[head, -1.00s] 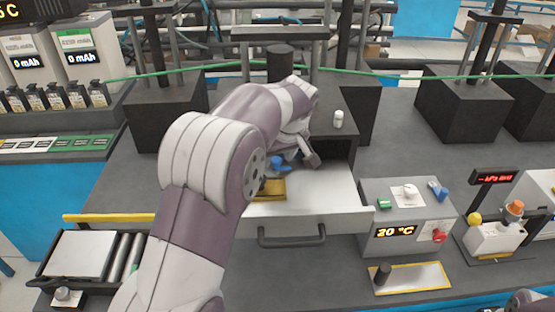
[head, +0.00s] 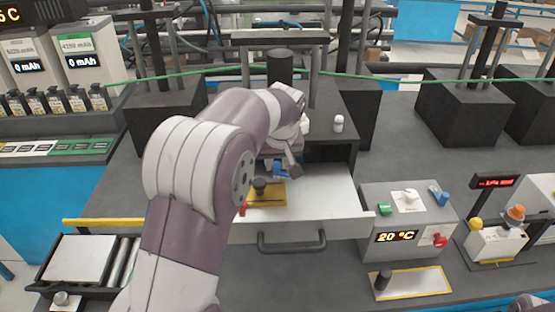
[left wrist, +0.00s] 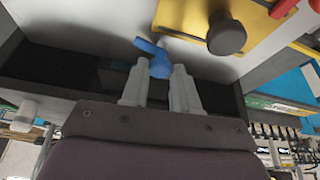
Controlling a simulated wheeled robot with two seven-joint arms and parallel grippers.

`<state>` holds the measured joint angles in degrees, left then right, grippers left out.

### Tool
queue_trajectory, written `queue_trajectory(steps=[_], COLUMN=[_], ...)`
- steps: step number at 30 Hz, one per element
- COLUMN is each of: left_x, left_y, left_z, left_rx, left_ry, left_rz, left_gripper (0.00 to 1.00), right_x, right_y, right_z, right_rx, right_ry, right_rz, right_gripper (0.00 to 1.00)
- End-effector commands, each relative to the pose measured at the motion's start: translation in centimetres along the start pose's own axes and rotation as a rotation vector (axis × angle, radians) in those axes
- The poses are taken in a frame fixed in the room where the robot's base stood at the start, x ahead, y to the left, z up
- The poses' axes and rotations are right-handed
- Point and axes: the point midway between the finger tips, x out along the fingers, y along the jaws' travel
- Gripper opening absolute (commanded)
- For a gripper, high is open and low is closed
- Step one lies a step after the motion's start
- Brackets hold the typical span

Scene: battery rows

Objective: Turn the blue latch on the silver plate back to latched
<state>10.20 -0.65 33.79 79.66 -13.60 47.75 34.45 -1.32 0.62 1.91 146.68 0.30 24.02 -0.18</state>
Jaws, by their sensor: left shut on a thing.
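The blue latch (head: 280,170) sits on the pale silver plate (head: 322,188), inside the open drawer, close to its dark back opening. In the left wrist view the latch (left wrist: 153,57) has a flat arm pointing up and left. My left gripper (head: 284,160) reaches down over the latch from behind. Its two pale fingers (left wrist: 160,82) are close around the latch's thicker end and shut on it. My arm and fingers hide part of the latch in the head view.
A yellow plate (head: 270,201) with a black knob (head: 260,186) and a red piece lies just in front of the latch. A small white cap (head: 338,123) stands on the dark housing. A grey control box (head: 408,222) stands right of the drawer.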

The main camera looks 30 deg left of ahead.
Motion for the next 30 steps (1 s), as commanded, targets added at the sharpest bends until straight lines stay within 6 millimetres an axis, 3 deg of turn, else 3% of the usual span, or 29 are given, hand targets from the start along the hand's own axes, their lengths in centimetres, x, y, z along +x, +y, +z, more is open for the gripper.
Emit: queue_trajectory(steps=[13,30], left_x=[-0.07,0.14], left_y=[-0.41,-0.76], left_z=[-0.16,-0.42], left_rx=[0.382,0.874], left_ry=[0.001,0.000], left_rz=[0.161,0.364], left_gripper=[0.00,0.00], right_x=[-0.90,-0.11], right_y=[0.00,0.00], right_z=[-0.11,-0.01], right_rx=[0.000,0.000], right_ry=[0.000,0.000], right_rz=[0.000,0.000], right_gripper=[0.43,0.43])
